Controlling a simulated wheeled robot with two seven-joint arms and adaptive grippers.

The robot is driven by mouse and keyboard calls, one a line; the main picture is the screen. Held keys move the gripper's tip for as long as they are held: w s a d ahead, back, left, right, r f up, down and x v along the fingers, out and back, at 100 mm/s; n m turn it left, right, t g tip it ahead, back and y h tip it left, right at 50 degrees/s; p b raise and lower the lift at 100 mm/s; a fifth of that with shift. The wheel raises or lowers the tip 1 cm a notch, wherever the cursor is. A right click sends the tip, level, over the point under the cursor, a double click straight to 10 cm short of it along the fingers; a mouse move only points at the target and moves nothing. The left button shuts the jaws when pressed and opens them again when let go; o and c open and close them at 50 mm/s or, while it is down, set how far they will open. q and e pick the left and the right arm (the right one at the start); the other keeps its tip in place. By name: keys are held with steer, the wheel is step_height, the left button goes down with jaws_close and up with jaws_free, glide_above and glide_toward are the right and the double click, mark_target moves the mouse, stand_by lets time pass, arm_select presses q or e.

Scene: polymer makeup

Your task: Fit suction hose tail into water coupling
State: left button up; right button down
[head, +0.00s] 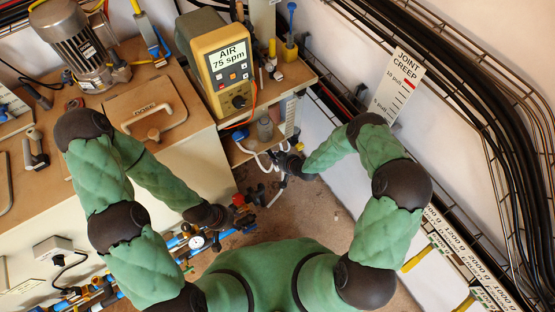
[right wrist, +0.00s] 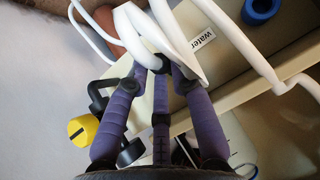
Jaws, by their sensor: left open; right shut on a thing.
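My right gripper (head: 280,166) is at the lower shelf of the bench in the head view. In the right wrist view its purple fingers (right wrist: 158,72) are shut on a white hose (right wrist: 133,38), which loops around and above them. The hose also shows in the head view (head: 262,163). A label reading "water" (right wrist: 204,39) is just beyond the hose on a pale panel. A blue ring-shaped fitting (right wrist: 260,9) is at the top right; whether it is the water coupling is unclear. The hose's tail end cannot be made out. My left gripper (head: 243,207) is open near red and dark fittings.
A yellow-framed box reading "AIR 75 spm" (head: 227,65) stands on the bench above the shelf. A clear bottle (head: 265,128) stands on the shelf. A yellow-capped black part (right wrist: 83,130) is left of the right fingers. Wall cables (head: 500,130) run at the right.

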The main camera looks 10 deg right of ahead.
steer(key=c, duration=1)
jaws_free()
steer(key=v, duration=1.2)
